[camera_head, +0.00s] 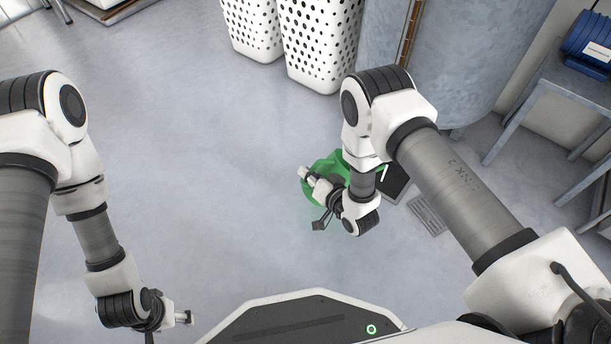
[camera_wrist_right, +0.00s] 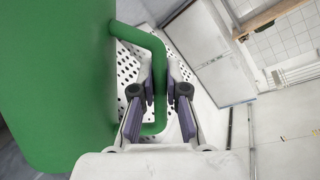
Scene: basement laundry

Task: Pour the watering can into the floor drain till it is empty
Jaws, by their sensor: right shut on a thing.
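The green watering can (camera_head: 326,164) is in the head view, largely hidden behind my right wrist. Its side fills the left of the right wrist view (camera_wrist_right: 55,80), with its bent handle (camera_wrist_right: 152,42) beside it. My right gripper (camera_head: 312,187) is shut on that handle, and its fingers (camera_wrist_right: 160,80) lie on both sides of it. The can's spout and contents are hidden. A dark square opening (camera_head: 396,184), which looks like the floor drain, lies right of the can, partly behind my right arm. My left gripper (camera_head: 184,318) is low at the left, away from the can; its jaw gap is unclear.
A slotted grey grate (camera_head: 428,215) lies on the floor beside the dark opening. White perforated baskets (camera_head: 322,40) and a large grey metal tank (camera_head: 455,60) stand at the back. A metal table (camera_head: 560,85) bears a blue object (camera_head: 588,45). The floor at left centre is clear.

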